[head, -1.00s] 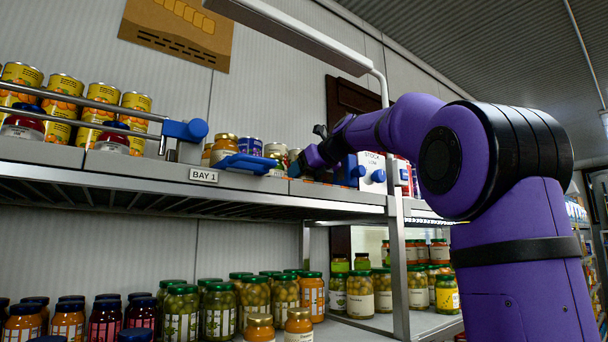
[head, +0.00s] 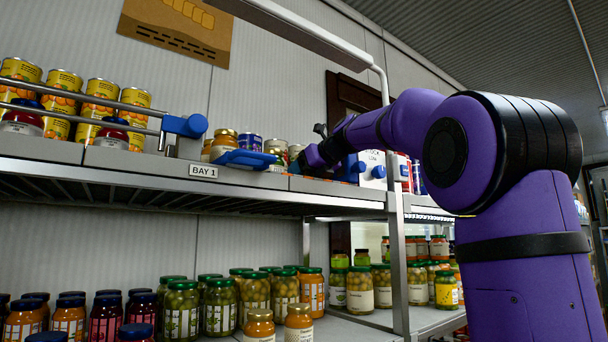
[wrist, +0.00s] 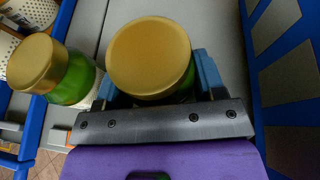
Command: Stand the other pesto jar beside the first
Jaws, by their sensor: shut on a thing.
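In the wrist view, a pesto jar (wrist: 150,57) with a gold lid and green contents sits between the blue fingers of my gripper (wrist: 155,88), which is shut on it. The other pesto jar (wrist: 42,68), also gold-lidded and green, stands just left of it, with a small gap between that jar and my left finger. In the head view, my gripper (head: 303,158) is at the upper shelf, right of a gold-lidded green jar (head: 276,150). The held jar is mostly hidden there. I cannot tell whether its base touches the shelf.
The upper shelf has a grey front edge with a BAY 1 label (head: 203,171) and a blue tray-like piece (head: 245,159). A blue divider (wrist: 268,80) runs close on the right in the wrist view. White patterned cans (wrist: 32,12) stand beyond the left jar.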

